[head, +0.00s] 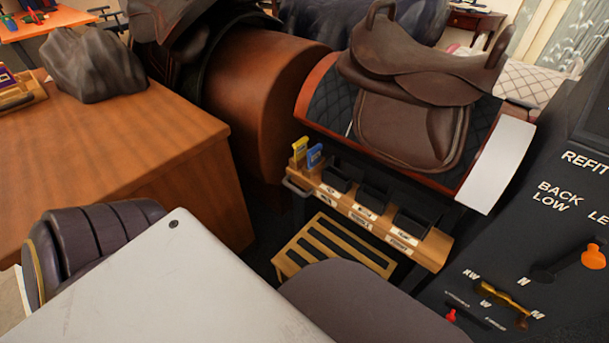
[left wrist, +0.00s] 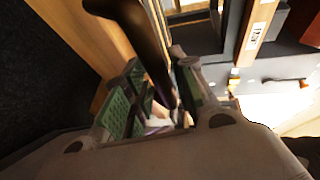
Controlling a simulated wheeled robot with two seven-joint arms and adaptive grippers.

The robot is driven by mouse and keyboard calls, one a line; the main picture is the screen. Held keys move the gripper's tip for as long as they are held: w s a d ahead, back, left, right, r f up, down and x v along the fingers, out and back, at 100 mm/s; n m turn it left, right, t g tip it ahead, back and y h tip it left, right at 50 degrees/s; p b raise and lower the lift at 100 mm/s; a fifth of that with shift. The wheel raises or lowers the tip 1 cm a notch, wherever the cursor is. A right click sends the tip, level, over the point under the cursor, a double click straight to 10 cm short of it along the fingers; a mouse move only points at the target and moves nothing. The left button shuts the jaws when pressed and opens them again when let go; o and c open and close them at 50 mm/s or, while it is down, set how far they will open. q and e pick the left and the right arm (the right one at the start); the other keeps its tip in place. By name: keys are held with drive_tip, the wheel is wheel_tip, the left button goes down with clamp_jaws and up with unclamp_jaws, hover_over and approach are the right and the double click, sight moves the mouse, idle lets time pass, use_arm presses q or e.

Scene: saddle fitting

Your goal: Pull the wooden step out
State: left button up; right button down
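The wooden step (head: 335,250), a light wood frame with dark strips on top, sits low on the floor below the saddle stand. In the head view its near right part is hidden behind a rounded grey-brown shape. My left gripper (left wrist: 158,75) shows in the left wrist view with its green-padded fingers apart. A dark, glossy bar (left wrist: 148,45) runs down between or behind the fingers; I cannot tell whether they touch it. Neither gripper can be made out in the head view. My right gripper is in no view.
A wooden tray with black bins (head: 370,210) and labels juts out above the step. A brown saddle (head: 420,95) rests on the stand above. A wooden table (head: 130,150) stands at left, and a dark control panel (head: 540,220) stands at right. A light wood strip (left wrist: 257,30) crosses the wrist view.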

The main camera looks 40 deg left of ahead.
use_arm(q)
drive_tip(key=v, duration=1.1)
drive_tip(key=shift+w, duration=0.1)
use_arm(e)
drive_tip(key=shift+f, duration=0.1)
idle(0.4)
